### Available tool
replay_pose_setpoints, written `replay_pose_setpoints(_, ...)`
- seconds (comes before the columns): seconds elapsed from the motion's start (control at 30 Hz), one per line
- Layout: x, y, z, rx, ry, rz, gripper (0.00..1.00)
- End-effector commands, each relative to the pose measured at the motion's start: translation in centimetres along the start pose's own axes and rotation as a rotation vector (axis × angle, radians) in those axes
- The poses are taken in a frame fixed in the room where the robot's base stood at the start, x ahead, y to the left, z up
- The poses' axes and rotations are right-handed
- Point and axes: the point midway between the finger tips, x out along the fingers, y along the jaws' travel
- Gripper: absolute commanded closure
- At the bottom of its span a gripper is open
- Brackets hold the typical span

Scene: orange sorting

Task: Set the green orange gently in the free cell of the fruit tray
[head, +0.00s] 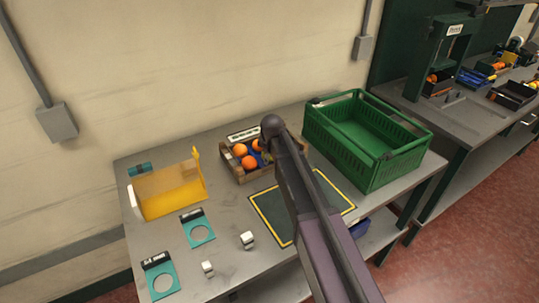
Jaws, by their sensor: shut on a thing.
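The fruit tray (236,172) is a small brown box on the grey table, left of my arm. Several orange fruits show in it, among them one at the left (240,149) and one at the front (249,162). A patch of blue shows at its right side, partly covered by my arm. I cannot see the green orange. My arm crosses the middle of the view, its dark joint over the tray's right end. My gripper does not show; the arm may hide it. Which tray cell is free cannot be told.
A large green crate (322,133) stands right of the arm. A dark mat with a yellow border (268,215) lies in front of the tray. A yellow translucent bin (168,192), teal ring plates (197,229) and small white blocks (247,240) are at the left.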

Motion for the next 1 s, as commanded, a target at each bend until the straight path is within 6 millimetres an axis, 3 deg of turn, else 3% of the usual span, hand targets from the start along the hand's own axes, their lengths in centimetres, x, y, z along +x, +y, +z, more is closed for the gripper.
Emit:
replay_pose_setpoints(0.8,0.65,-0.24,0.03,-0.001,0.000,0.000,0.74)
replay_pose_setpoints(0.83,0.65,-0.24,0.03,-0.001,0.000,0.000,0.19)
replay_pose_setpoints(0.9,0.65,-0.24,0.02,-0.001,0.000,0.000,0.00)
replay_pose_setpoints(1.0,0.65,-0.26,0.02,-0.001,0.000,0.000,0.00)
